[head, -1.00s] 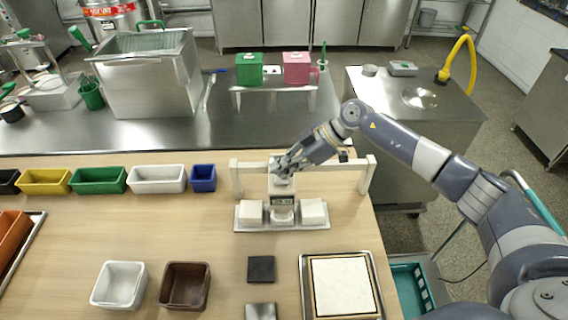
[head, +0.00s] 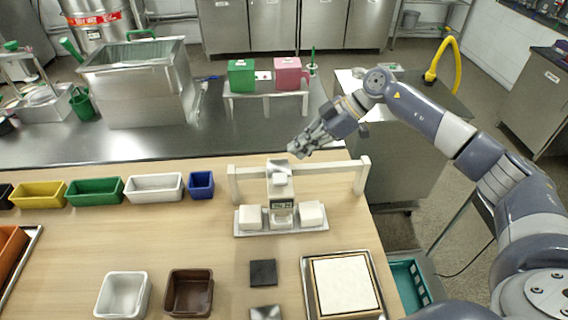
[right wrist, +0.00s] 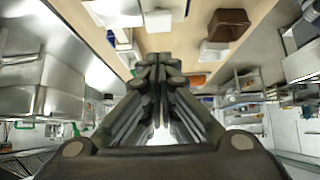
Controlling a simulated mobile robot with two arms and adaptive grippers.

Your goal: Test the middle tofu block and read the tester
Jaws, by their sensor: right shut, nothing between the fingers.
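The white tester (head: 280,187) stands upright in the middle of a white frame (head: 325,170), with a small display (head: 283,204) facing me; its digits are too small to read surely. Below it is a metal tray (head: 262,233). A left tofu block (head: 250,217) and a right tofu block (head: 311,214) sit on the tray. The middle block (head: 282,220) is under the tester and mostly hidden by it. My right gripper (head: 296,150) is shut and empty, above and behind the tester, apart from it. Its closed fingers (right wrist: 158,68) fill the middle of the right wrist view. My left gripper is out of view.
A dark pad (head: 262,272) and a framed white slab (head: 344,284) lie in front of the tray. White (head: 123,294) and brown (head: 189,291) tubs stand front left. Coloured bins line the back left. The wooden table between them is clear.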

